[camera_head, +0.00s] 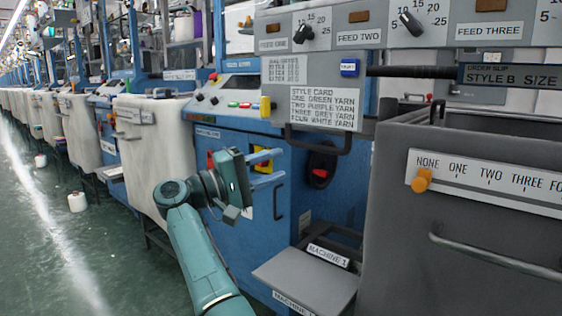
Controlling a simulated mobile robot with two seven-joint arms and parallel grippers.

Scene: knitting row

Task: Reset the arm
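I cannot tell how close the fingertips are to the panel.
A dark grey cabinet (400,240) with an orange slider knob (422,180) stands at right. A grey ledge (305,280) juts out below. A control panel with a style card (325,107) hangs above. A row of machines recedes left, beside open green floor (50,250).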

